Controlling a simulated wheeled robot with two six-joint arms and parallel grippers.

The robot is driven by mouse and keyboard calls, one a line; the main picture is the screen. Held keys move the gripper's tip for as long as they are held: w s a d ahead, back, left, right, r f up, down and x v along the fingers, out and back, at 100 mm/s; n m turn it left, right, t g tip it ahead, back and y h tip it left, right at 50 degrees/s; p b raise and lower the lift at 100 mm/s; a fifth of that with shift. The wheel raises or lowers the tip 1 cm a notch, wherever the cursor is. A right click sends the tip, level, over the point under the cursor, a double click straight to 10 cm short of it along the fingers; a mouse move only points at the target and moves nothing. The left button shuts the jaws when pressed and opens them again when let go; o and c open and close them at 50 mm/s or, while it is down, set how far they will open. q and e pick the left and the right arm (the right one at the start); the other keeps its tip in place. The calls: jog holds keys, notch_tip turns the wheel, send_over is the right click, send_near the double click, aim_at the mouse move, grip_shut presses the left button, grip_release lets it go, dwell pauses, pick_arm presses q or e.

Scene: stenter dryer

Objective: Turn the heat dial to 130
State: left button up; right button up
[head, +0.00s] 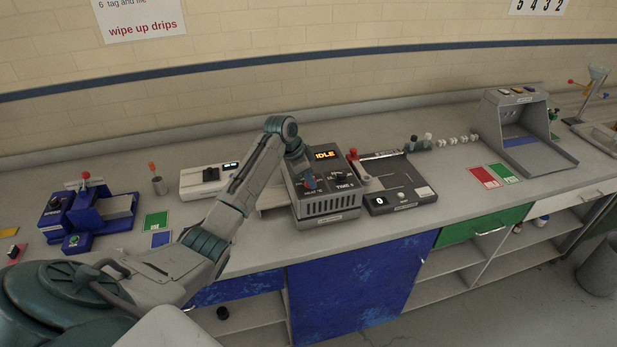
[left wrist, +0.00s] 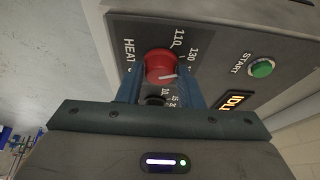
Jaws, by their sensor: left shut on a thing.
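The stenter dryer (head: 329,208) is a dark grey box on the bench, with a lit IDLE display (head: 325,155). Its heat dial (left wrist: 160,66) is a round red knob with a white mark, beside the label HEAT. The marks 110 and 130 show at the dial's upper right; other marks are hidden by a finger. The white mark points right and slightly down, below the 130 label. My left gripper (head: 309,184) is at the dryer's panel, its blue fingers (left wrist: 160,90) shut on the dial from both sides. My right gripper is out of view.
A green START button (left wrist: 262,68) is on the same panel. A white device (head: 207,181) stands left of the dryer, and a dark unit with a red knob (head: 400,185) stands close to its right.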

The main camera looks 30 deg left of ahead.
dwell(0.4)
pick_arm(q)
jog(key=o, duration=1)
jog(key=shift+c, duration=0.2)
jog(key=shift+r, duration=0.1)
jog(key=shift+s+a+r+b, duration=0.1)
jog(key=shift+a+r+b, duration=0.1)
jog(key=shift+r+b, duration=0.2)
jog(key=b+v, duration=0.3)
jog(key=v, duration=0.6)
jog(key=shift+r+b, duration=0.35)
jog(key=shift+s, duration=0.15)
